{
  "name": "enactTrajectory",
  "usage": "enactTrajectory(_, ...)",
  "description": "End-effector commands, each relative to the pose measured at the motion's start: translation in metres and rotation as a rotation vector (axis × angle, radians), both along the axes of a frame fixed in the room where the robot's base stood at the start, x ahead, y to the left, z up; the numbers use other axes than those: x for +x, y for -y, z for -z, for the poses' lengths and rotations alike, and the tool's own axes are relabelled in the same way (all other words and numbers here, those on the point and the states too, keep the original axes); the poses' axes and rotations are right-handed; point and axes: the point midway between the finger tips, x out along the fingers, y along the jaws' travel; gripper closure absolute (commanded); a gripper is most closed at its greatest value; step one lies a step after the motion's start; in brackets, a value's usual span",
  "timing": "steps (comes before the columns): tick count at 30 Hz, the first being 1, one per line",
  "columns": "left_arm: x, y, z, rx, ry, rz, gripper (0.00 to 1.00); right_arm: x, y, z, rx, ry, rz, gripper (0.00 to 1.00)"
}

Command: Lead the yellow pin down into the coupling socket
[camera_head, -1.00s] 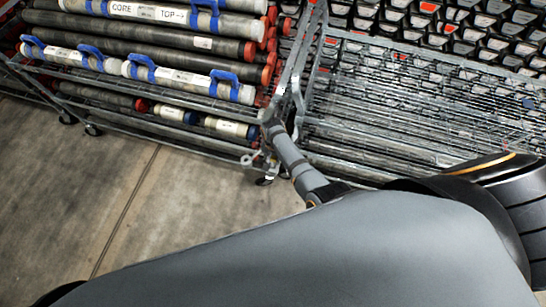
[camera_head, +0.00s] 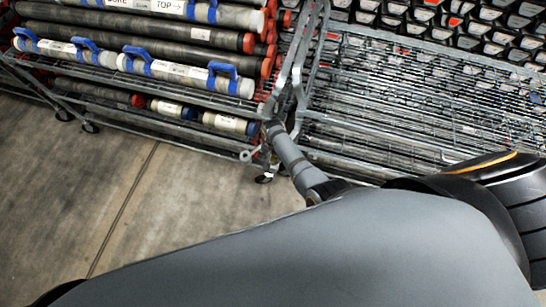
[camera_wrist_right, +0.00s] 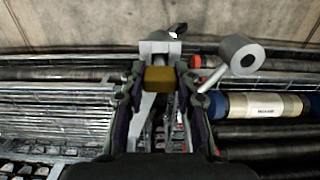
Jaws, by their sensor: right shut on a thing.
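The yellow pin (camera_wrist_right: 160,80) shows as a yellow-brown block between the dark fingers of my right gripper (camera_wrist_right: 159,103) in the right wrist view. The gripper is shut on it. A pale grey metal piece (camera_wrist_right: 160,47) lies just beyond the pin; it may be part of the coupling, but I cannot tell whether the pin touches it. No socket opening is clear. In the head view, a large grey arm link of mine fills the lower part, and the pin cannot be made out. My left gripper is not in view.
A rack cart (camera_head: 110,105) with core tubes (camera_head: 190,72) and blue handles stands left. An empty wire cart (camera_head: 400,110) stands right, their corners close together. A grey cylinder with a dark hole (camera_wrist_right: 243,56) shows beside the pin. Concrete floor (camera_head: 180,210) is clear at lower left.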

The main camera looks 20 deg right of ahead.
Motion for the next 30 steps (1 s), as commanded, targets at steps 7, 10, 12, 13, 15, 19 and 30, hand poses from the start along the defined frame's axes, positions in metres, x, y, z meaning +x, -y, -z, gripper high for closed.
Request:
enactTrajectory(7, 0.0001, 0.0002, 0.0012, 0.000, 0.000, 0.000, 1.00, 0.0003, 0.0001, 0.0015, -0.001, 0.001, 0.000, 1.00)
enactTrajectory(10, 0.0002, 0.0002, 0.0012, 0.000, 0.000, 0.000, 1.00, 0.0003, 0.0001, 0.0014, -0.001, 0.001, 0.000, 1.00)
enactTrajectory(12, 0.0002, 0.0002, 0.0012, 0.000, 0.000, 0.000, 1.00, 0.0003, 0.0001, 0.0013, -0.001, 0.001, 0.000, 0.67)
enactTrajectory(13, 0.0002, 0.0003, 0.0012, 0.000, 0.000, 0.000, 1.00, 0.0003, 0.0001, 0.0013, -0.001, 0.001, 0.000, 0.62)
enactTrajectory(15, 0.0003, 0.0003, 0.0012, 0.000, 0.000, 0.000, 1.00, 0.0003, 0.0001, 0.0013, -0.001, 0.001, 0.000, 0.53)
enactTrajectory(19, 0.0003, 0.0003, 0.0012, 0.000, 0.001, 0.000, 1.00, 0.0003, 0.0001, 0.0014, -0.001, 0.001, 0.000, 0.43)
enactTrajectory(30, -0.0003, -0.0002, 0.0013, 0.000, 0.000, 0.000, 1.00, 0.0000, 0.0000, 0.0016, 0.000, 0.000, 0.000, 0.43)
